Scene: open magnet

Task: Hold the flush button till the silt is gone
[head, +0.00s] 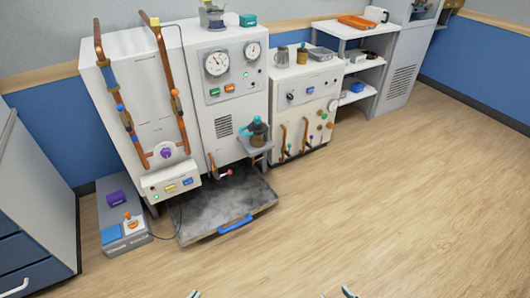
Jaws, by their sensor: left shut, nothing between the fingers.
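A low tray (268,203) with a blue handle (235,224) lies at the foot of the white cabinets, with mottled grey matter that looks like silt (215,203) across it. A white control box (152,188) above its left end has a yellow button (170,188) and a blue button (187,181). The tall cabinet has a green button (214,91) and an orange button (229,87). Labels are too small to read, so I cannot tell which is the flush button. My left gripper (193,294) is shut and empty at the bottom edge. Only tips of my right gripper (338,293) show; both are far from the cabinets.
Copper pipes (173,85) with valves run up the left cabinet. A grey floor unit (121,215) and a drawer cabinet (35,210) stand at left. A second machine (305,105) stands right. The wooden floor in front is clear.

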